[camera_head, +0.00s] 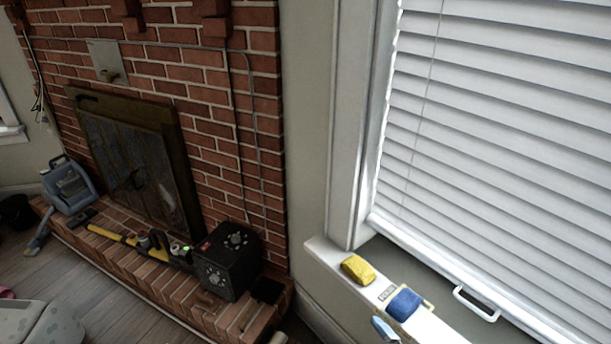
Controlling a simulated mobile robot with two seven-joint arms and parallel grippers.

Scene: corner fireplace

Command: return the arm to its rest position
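No gripper of mine can be made out in the head view, and neither arm is clearly in the picture. The view looks down at an angle on a brick fireplace at left and a window at right. What my grippers hold, if anything, is hidden from this frame.
A white windowsill (326,253) carries a yellow block (357,270) and a blue block (404,304). White blinds (490,150) hang above. A black box (228,262) and a yellow-handled tool (105,233) lie on the brick hearth (180,292); a blue-grey appliance (70,187) stands at left.

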